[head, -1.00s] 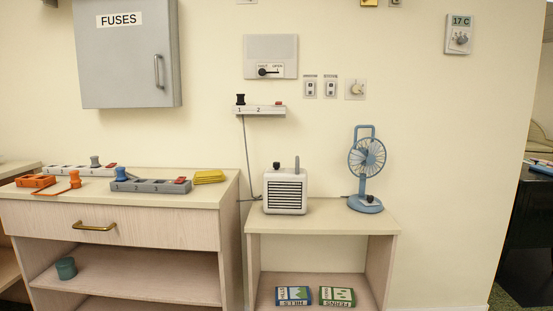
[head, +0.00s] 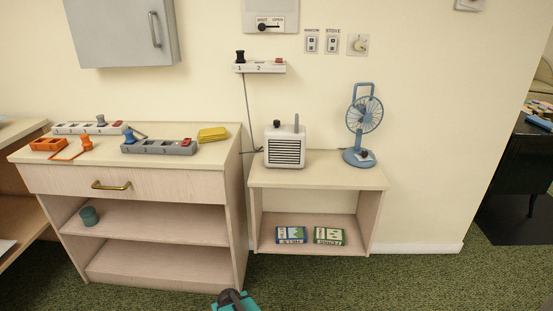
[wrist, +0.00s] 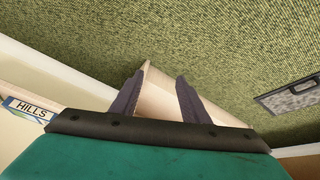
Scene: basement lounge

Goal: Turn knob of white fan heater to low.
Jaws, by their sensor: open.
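The white fan heater (head: 284,148) stands on the low shelf unit (head: 330,174) in the head view, its dark grille facing me. A small dark knob (head: 276,124) sits on its top left, and a grey upright piece stands at its top right. The knob's setting is too small to read. My gripper (head: 232,297) shows at the bottom edge of the head view, well below and in front of the heater. In the wrist view my gripper (wrist: 157,95) is open, with two dark fingers apart and nothing gripped between them. The heater is not in the wrist view.
A blue fan (head: 363,125) stands right of the heater. A power strip (head: 260,67) is on the wall above, with a cord hanging down. Left is a drawer cabinet (head: 120,183) with more power strips on top. Two boxes lie on the lower shelf. Green carpet (head: 400,280) in front is clear.

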